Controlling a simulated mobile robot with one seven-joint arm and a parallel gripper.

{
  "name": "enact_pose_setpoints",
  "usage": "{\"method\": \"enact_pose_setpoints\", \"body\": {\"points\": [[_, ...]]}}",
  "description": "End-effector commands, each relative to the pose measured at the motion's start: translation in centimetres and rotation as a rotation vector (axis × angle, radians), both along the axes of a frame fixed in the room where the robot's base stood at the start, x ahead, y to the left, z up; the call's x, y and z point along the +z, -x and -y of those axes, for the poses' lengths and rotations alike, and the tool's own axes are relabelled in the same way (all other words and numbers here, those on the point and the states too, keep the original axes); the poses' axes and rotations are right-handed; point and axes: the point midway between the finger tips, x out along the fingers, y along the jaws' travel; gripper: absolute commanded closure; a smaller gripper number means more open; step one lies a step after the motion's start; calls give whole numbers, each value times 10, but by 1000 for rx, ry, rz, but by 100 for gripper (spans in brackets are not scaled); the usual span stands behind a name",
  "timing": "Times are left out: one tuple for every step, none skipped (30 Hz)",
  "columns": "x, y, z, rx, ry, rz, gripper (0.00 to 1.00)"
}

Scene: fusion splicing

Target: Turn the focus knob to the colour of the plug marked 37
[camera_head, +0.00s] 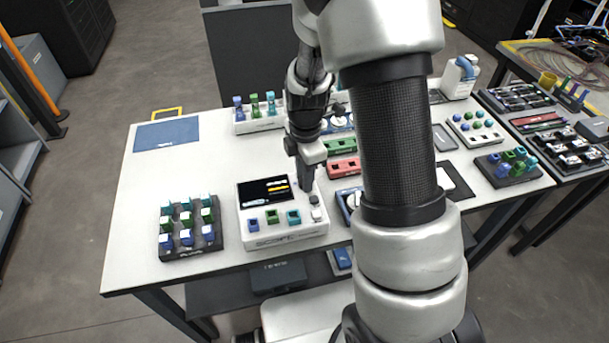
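A white device (285,238) with a dark screen (263,190) stands at the front of the white table. Its front panel has a blue, a green and a teal block in a row. At its right end are small pale knob-like parts (316,214); I cannot tell which is the focus knob. My gripper (309,194) points down just over the device's right side, close to a small dark part there. Whether it touches that part, and whether its fingers are apart, cannot be made out. Plugs in blue, green and teal sit in several holders; no number 37 is readable.
A dark rack of coloured plugs (220,236) stands left of the device, and a white rack (240,126) stands behind. Green and red trays (343,170) lie right of my gripper. My arm hides part of the table. The table's left part is clear around a blue mat (167,135).

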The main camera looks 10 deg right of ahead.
Motion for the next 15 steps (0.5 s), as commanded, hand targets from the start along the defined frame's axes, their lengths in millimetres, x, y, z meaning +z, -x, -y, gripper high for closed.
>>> {"method": "enact_pose_setpoints", "body": {"points": [[0, 0, 0, 0, 0, 0, 92], [0, 0, 0, 0, 0, 0, 97], [0, 0, 0, 0, 0, 0, 97], [0, 0, 0, 0, 0, 0, 97], [0, 0, 0, -1, 0, 0, 97], [0, 0, 0, -3, 0, 0, 97], [0, 0, 0, -6, 0, 0, 97], [0, 0, 0, -9, 0, 0, 97], [0, 0, 0, -16, 0, 0, 97], [0, 0, 0, -23, 0, 0, 97], [0, 0, 0, -32, 0, 0, 97], [0, 0, 0, -45, 0, 0, 97], [0, 0, 0, -58, 1, 0, 97], [0, 0, 0, -71, 0, 0, 97], [0, 0, 0, -94, 0, 0, 97]]}}
